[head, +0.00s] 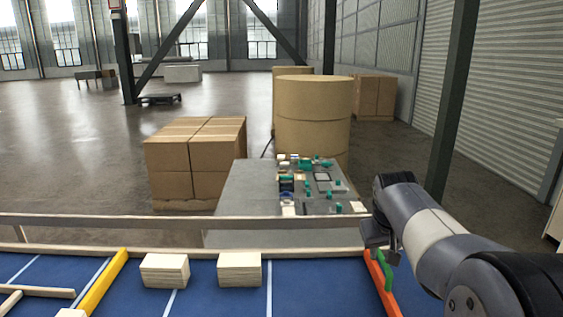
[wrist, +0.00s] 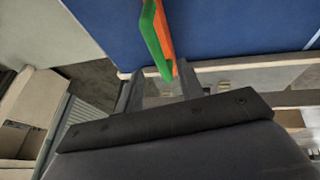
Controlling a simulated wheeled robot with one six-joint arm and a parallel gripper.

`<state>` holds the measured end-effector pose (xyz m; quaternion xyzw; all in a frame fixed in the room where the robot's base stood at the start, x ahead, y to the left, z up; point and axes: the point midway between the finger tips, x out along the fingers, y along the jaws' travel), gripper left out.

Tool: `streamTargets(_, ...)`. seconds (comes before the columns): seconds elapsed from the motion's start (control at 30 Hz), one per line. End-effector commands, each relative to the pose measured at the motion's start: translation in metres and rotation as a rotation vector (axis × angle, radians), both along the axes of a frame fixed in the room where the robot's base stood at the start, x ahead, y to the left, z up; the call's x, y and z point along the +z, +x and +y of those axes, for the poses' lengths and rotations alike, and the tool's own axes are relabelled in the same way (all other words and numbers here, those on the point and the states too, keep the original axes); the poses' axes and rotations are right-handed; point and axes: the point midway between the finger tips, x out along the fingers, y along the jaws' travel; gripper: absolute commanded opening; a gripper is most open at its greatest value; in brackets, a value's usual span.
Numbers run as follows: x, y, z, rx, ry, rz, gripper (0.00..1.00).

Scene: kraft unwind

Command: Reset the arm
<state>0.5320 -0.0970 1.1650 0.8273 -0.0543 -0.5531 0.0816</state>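My gripper (head: 378,243) is at the right of the head view, low over the blue table's far edge. In the wrist view my gripper (wrist: 159,72) shows two fingers spread apart, with nothing pressed between them. A green upright piece (head: 386,270) stands on or beside an orange bar (head: 383,298) just below my gripper. In the wrist view the green piece (wrist: 152,38) reaches toward the gap between the fingertips, next to the orange bar (wrist: 164,32). I cannot tell whether a finger touches it.
The blue table (head: 320,290) has a raised wooden rail (head: 170,222), two pale wood blocks (head: 165,270) (head: 240,268) and a yellow bar (head: 103,282). Beyond stand a grey table (head: 245,190) with small parts, cartons (head: 195,160) and a large brown roll (head: 312,115). Open floor lies far left.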

Motion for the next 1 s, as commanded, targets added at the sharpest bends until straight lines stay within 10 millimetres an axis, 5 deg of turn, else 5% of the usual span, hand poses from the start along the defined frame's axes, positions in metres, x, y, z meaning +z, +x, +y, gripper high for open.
streamTargets(0.3, -0.035, 0.014, -0.007, 0.0, 0.0, 0.001, 0.36)
streamTargets(1.0, -0.03, 0.007, 0.005, 0.001, 0.013, -0.009, 0.36)
